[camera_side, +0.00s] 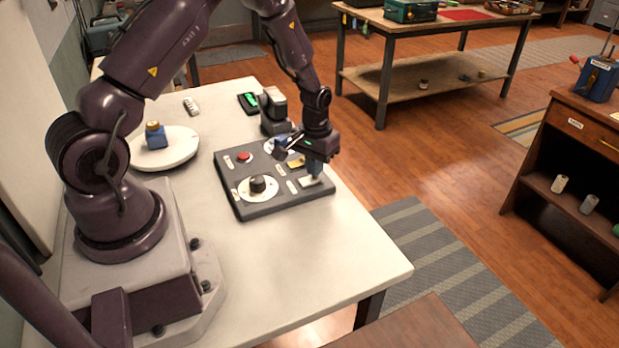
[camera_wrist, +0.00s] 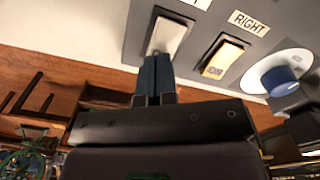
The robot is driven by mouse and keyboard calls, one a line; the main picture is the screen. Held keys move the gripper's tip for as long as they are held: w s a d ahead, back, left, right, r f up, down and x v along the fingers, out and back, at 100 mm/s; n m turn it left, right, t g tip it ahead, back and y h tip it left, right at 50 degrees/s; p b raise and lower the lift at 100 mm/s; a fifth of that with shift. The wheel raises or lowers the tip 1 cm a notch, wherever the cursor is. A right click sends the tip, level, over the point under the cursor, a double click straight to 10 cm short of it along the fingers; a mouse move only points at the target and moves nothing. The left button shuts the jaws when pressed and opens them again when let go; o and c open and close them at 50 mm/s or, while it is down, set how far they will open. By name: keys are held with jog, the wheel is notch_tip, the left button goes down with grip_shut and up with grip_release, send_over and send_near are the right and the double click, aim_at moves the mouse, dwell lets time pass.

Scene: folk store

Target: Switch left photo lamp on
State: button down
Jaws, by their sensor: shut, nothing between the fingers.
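A dark grey control panel (camera_side: 240,200) lies on the white table under my gripper. It carries a pale, unlit rocker switch (camera_side: 311,182), which also shows in the wrist view (camera_wrist: 168,37). Beside it is a yellow, lit-looking rocker (camera_wrist: 222,59) next to a label reading RIGHT (camera_wrist: 249,22); it also shows in the side view (camera_side: 296,163). My gripper (camera_side: 314,170) points down with its blue fingers (camera_wrist: 156,66) shut and empty. The fingertips are at the near end of the pale rocker; I cannot tell whether they touch it. The pale rocker's label is cut off in the wrist view.
The panel also has a red button (camera_side: 244,157) and a black knob (camera_side: 258,185) on a white dial. A dark device (camera_side: 274,110) stands behind the panel. The table's front is clear.

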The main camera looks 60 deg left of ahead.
jog(key=shift+f, duration=0.65)
jog(key=shift+r, duration=3.55)
jog(key=shift+s+d, duration=0.1)
jog(key=shift+s, duration=0.1)
jog(key=shift+s+d+f+g, duration=0.1)
jog(key=shift+s+d+g, duration=0.1)
jog(key=shift+s, duration=0.2)
jog(key=shift+s+d+f+g, duration=0.1)
jog(key=shift+s+g, duration=0.1)
jog(key=shift+s, duration=0.2)
jog(key=s+r, duration=0.1)
jog(key=r, duration=0.1)
notch_tip(320, 180, up, 14)
jog(key=f+m+t, duration=0.1)
jog(key=m, duration=0.2)
send_over(308, 182)
jog(key=s+d, duration=0.8)
jog(key=s+d+r+m+t, duration=0.3)
jog(key=s+d+r+t, duration=0.2)
jog(key=s+r, duration=0.3)
notch_tip(308, 182, up, 3)
jog(key=shift+d+f, duration=0.2)
jog(key=shift+d, duration=0.15)
